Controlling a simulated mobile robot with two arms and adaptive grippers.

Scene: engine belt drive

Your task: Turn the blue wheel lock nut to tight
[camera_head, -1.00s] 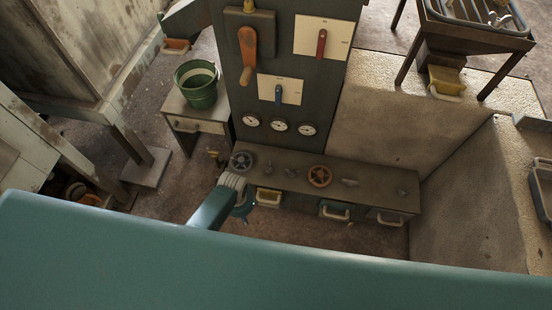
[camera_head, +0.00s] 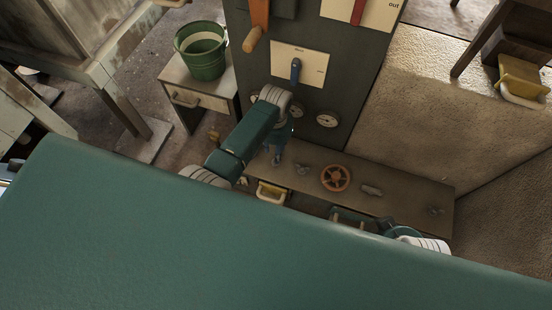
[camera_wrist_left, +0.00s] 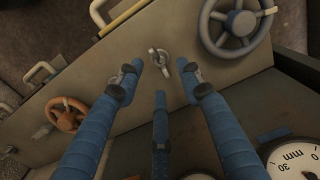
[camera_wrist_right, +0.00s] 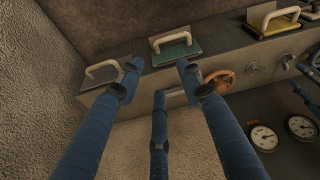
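A small grey wing-shaped nut (camera_wrist_left: 159,58) stands on the bench between the blue-grey wheel (camera_wrist_left: 236,28) and the orange wheel (camera_wrist_left: 67,113). In the left wrist view it shows between the spread fingertips of my left gripper (camera_wrist_left: 162,74), which is open and appears empty; contact cannot be told. In the head view my left gripper (camera_head: 277,155) hangs over the bench's left part and hides the blue-grey wheel. A grey fitting (camera_head: 302,170) shows beside the orange wheel (camera_head: 335,178). My right gripper (camera_wrist_right: 160,74) is open and empty, pointing toward the bench's other end.
The bench (camera_head: 405,190) also carries grey fittings (camera_head: 371,190) and has handled drawers below. A dark upright panel (camera_head: 330,95) with gauges and a blue lever (camera_head: 295,70) rises behind it. A green bucket (camera_head: 201,50) stands on a small cabinet at left. A stone wall bounds the right.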

